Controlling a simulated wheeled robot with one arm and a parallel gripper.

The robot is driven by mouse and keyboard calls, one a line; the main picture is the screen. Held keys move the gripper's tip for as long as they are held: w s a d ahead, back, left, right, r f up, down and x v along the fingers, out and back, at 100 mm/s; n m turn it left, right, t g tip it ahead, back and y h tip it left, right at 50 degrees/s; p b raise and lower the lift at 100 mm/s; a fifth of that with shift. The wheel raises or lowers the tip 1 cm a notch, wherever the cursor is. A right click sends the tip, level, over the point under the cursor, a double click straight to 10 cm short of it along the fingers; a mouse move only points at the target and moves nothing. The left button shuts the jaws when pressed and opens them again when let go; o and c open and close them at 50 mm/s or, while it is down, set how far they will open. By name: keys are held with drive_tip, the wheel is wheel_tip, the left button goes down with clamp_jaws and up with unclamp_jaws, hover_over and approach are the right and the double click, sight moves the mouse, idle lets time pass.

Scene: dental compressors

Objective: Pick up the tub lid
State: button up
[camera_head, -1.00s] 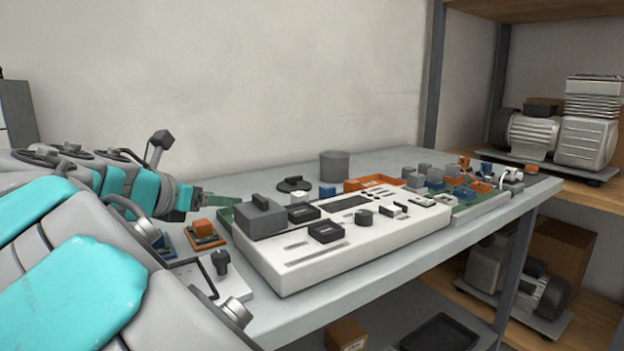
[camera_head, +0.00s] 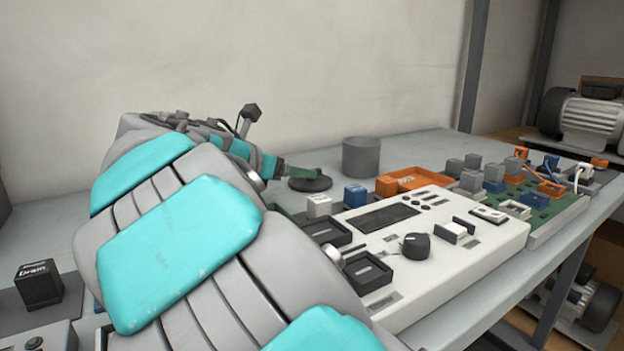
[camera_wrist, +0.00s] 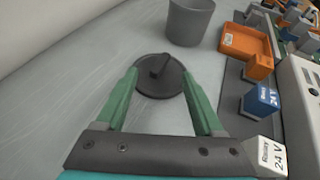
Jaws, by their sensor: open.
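The tub lid is a dark grey round disc with a raised bar handle, lying flat on the grey bench. In the wrist view the lid (camera_wrist: 158,82) sits ahead of my gripper (camera_wrist: 160,88), its near part between the two green fingertips. The fingers are open and nothing is gripped. In the head view the lid (camera_head: 312,184) shows partly behind my gripper (camera_head: 300,172), which reaches in from the left. The grey tub (camera_head: 361,157) stands upright behind and to the right of the lid. It also shows in the wrist view (camera_wrist: 190,22).
An orange tray (camera_head: 420,180) and small blocks, including a blue one (camera_head: 355,195), lie right of the lid. A white control panel (camera_head: 460,255) fills the bench's front. A wall rises behind. Bare bench lies left of the lid in the wrist view.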

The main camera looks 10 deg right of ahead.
drive_tip(key=x, duration=0.4)
drive_tip(key=shift+w+d, duration=0.2)
drive_tip(key=shift+d, duration=0.1)
clamp_jaws()
idle(0.5)
